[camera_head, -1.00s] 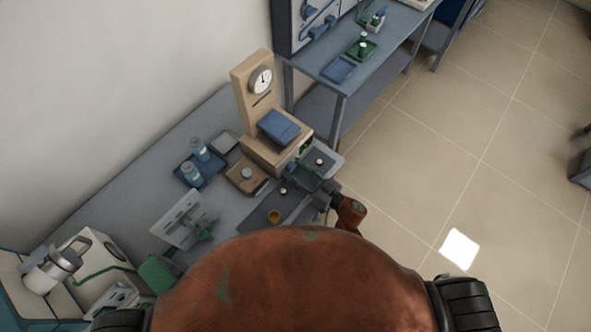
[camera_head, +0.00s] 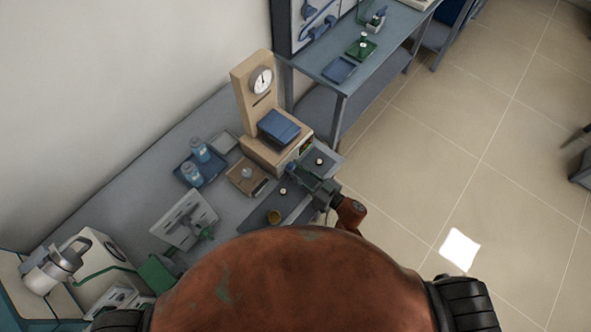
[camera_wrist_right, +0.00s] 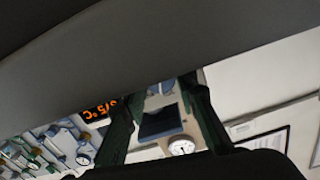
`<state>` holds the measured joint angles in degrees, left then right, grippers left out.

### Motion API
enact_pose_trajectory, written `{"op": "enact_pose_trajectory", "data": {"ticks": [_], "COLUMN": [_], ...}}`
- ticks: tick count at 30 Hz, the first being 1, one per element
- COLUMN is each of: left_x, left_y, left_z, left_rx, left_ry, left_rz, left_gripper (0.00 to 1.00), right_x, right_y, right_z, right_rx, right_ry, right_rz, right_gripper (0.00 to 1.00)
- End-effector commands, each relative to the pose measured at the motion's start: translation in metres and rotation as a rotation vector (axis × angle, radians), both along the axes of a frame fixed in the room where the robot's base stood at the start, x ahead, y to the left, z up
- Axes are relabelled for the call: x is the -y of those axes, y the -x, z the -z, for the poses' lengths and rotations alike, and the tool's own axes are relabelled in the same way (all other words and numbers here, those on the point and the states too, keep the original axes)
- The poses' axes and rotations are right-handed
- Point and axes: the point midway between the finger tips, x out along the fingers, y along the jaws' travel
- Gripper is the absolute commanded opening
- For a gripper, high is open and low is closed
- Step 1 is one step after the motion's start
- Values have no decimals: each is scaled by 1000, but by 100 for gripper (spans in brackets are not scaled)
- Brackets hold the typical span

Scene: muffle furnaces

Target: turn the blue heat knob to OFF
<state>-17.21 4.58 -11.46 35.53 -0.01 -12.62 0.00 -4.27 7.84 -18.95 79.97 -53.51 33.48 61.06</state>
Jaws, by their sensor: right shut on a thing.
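The beige furnace (camera_head: 262,150), with a dial gauge and a blue door (camera_head: 279,126), stands at the far end of the bench. My right gripper (camera_head: 296,170) is at its lower front, beside the display. It is shut on the blue heat knob, which the fingers hide. The right wrist view shows my dark fingers, the lit orange display (camera_wrist_right: 100,110), the dark blue door (camera_wrist_right: 160,122) and the gauge (camera_wrist_right: 182,147), all tilted. My left gripper (camera_head: 206,231) is low over the bench by a white slotted panel (camera_head: 184,220); its jaws are too small to read.
A blue tray (camera_head: 213,178) with two blue bottles stands left of the furnace. A metal jug (camera_head: 52,268) is at the near left.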

Motion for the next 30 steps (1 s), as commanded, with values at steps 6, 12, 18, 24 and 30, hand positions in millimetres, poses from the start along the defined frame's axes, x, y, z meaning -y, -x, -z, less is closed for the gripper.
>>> {"op": "enact_pose_trajectory", "data": {"ticks": [6, 12, 18, 24, 30], "left_x": [0, 0, 0, 0, 0], "left_y": [-1, -1, -1, -1, -1], "left_z": [-2, -3, -2, 0, 0], "left_rx": [1, 2, 2, 1, 1], "left_ry": [0, 0, 0, 0, 0], "left_rz": [0, 0, 0, 0, 0], "left_gripper": [44, 44, 44, 44, 44], "right_x": [0, 0, 0, -1, -1], "right_y": [0, 0, 1, 1, 1], "right_z": [0, 0, 0, 1, 1], "right_rx": [64, 166, 272, 356, 407], "right_ry": [66, 169, 272, 356, 408], "right_rz": [-1, -1, -1, -1, -1], "right_gripper": [2, 2, 2, 2, 2]}}
